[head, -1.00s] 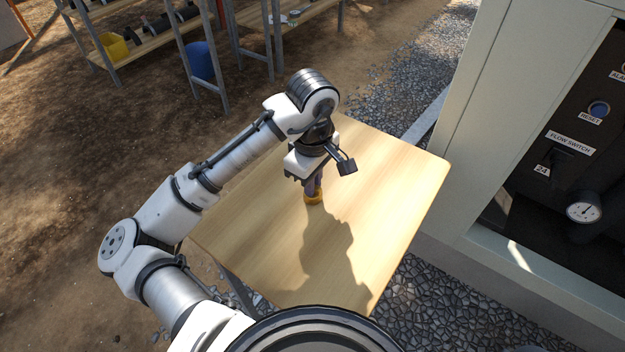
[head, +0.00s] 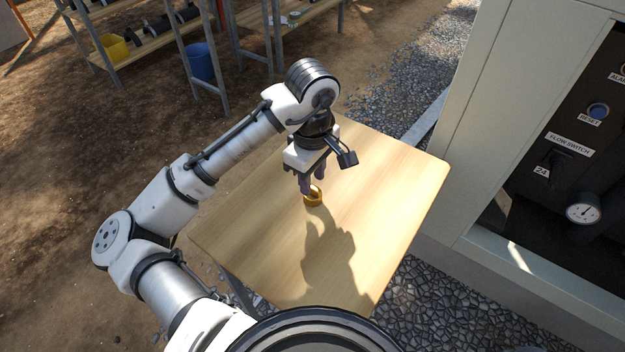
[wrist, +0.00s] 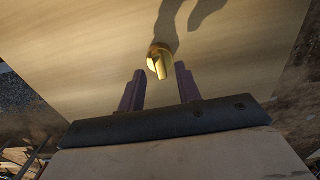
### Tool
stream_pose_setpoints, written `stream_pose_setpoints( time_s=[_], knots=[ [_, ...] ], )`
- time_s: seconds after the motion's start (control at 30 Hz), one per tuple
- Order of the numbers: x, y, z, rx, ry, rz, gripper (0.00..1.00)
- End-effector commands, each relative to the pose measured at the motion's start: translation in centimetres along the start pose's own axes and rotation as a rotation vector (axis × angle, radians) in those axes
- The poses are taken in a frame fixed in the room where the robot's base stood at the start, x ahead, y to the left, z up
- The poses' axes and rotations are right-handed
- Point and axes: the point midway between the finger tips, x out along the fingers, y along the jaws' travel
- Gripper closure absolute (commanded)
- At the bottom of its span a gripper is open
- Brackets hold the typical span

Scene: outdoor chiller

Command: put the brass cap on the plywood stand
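The brass cap (head: 313,200) sits on the light plywood top of the stand (head: 377,195), near the middle of its surface. My gripper (head: 306,189) is just above and behind the cap in the head view, pointing down. In the wrist view the cap (wrist: 160,60) is a round gold piece with a raised bar, and lies just beyond the fingertips. The cap appears clear of both fingers.
The pale chiller cabinet (head: 465,130) stands to the right of the stand, with a gauge (head: 584,207) and labelled controls. Shelves with a yellow bucket (head: 113,48) and a blue bin (head: 201,62) stand at the back left. Most of the plywood top is bare.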

Motion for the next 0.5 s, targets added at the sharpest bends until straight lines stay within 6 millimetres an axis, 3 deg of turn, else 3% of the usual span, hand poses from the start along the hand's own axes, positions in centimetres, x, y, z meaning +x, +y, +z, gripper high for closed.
stream_pose_setpoints(
  time_s=[0.3,0.5],
  knots=[
    [-7.0,0.0,0.0,0.0,0.004,0.0,0.66],
    [-9.4,0.0,0.0,0.001,0.002,0.0,0.66]
  ],
)
